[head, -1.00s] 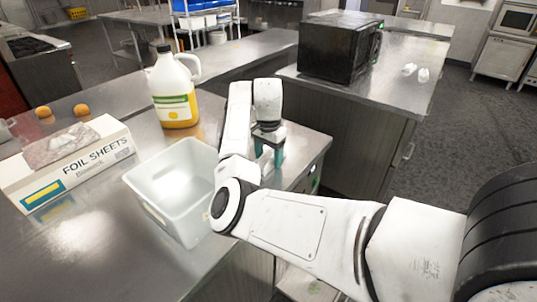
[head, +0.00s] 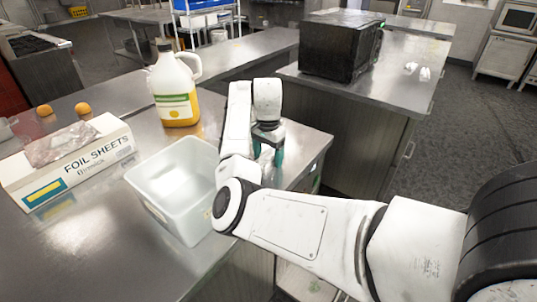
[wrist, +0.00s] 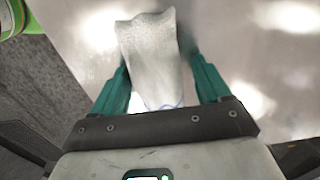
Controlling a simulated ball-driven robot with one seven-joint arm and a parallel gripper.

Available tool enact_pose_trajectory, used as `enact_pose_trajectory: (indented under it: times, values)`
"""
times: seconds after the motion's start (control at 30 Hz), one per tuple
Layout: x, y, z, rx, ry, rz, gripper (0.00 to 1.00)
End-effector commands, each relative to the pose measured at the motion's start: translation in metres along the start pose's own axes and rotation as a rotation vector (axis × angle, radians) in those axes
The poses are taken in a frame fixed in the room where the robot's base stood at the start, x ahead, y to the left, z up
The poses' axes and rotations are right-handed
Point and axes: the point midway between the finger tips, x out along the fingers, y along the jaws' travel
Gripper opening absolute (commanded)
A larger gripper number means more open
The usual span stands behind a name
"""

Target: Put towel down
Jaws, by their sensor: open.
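The towel (wrist: 150,50) is a whitish, crumpled cloth in the wrist view, lying on the steel counter between and beyond my two teal fingers. My gripper (wrist: 160,85) is open, with a gap between the towel and at least the right finger. In the head view my gripper (head: 268,158) is low over the right end of the counter, just right of the white bin. There the towel (head: 265,153) is mostly hidden by my arm and fingers, with only a pale bit showing.
An empty white bin (head: 150,205) stands left of my gripper. A black microwave (head: 338,48) stands on another counter. The counter's right edge is close.

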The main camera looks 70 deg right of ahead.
Motion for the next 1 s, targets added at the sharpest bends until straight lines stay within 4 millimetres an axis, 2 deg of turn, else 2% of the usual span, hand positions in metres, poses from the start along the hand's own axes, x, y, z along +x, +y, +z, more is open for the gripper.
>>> enact_pose_trajectory:
  times: [0.03,0.27,0.37,0.7,0.8,1.0]
  values:
    - [0.014,0.008,0.001,0.003,-0.018,0.02,0.91]
    - [0.004,0.008,0.001,0.004,-0.019,0.02,0.91]
    - [-0.012,0.007,0.0,0.005,-0.015,0.018,0.91]
    - [-0.091,0.003,0.0,0.004,-0.012,0.01,0.91]
    - [-0.106,0.003,0.0,0.003,-0.012,0.01,0.91]
    - [-0.121,0.004,-0.001,0.004,-0.01,0.012,0.91]
